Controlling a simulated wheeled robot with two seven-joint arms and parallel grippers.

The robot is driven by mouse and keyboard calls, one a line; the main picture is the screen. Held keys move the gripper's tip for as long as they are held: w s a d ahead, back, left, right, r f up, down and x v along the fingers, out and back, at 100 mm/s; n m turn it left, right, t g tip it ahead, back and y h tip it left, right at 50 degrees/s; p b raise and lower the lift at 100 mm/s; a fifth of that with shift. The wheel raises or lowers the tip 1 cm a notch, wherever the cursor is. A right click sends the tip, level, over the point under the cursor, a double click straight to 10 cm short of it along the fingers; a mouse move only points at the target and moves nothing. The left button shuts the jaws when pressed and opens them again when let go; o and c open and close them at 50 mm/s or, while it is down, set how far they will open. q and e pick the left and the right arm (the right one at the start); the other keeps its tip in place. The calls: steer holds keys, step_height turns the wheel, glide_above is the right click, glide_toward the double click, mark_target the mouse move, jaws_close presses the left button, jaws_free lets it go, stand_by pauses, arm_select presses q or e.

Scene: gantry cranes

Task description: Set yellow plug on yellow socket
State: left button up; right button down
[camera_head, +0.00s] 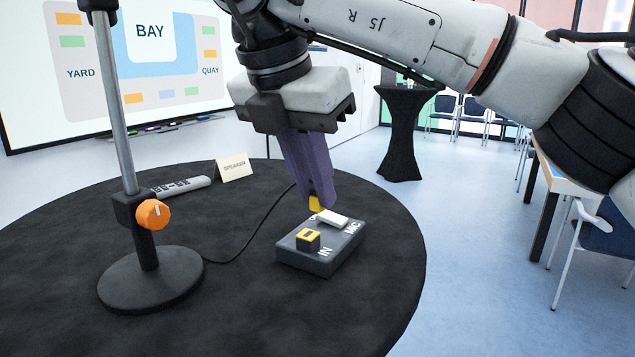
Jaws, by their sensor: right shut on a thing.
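A dark grey box (345,262) lies on the round black table and carries the lettering IN and MIC. The yellow socket (308,239), a small raised yellow square with a dark opening, sits on its top near the front-left corner. My right gripper (316,200) points down above the back of the box, its long purple fingers shut on the yellow plug (314,204). Only a small yellow part of the plug shows at the fingertips, behind and above the socket and apart from it. My left gripper is not in view.
A white piece (332,218) lies on the box top beside the plug. A metal stand with an orange knob (153,214) rises at left. A black cable (240,250) crosses the table.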

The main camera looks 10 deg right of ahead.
steer(key=shift+w+a, duration=0.1)
stand_by(0.3)
steer(key=shift+w+a, duration=0.35)
steer(key=shift+a, duration=0.15)
steer(key=shift+f+b, duration=1.8)
steer(key=shift+f, duration=0.15)
stand_by(3.1)
steer(key=c, duration=1.2)
jaws_free()
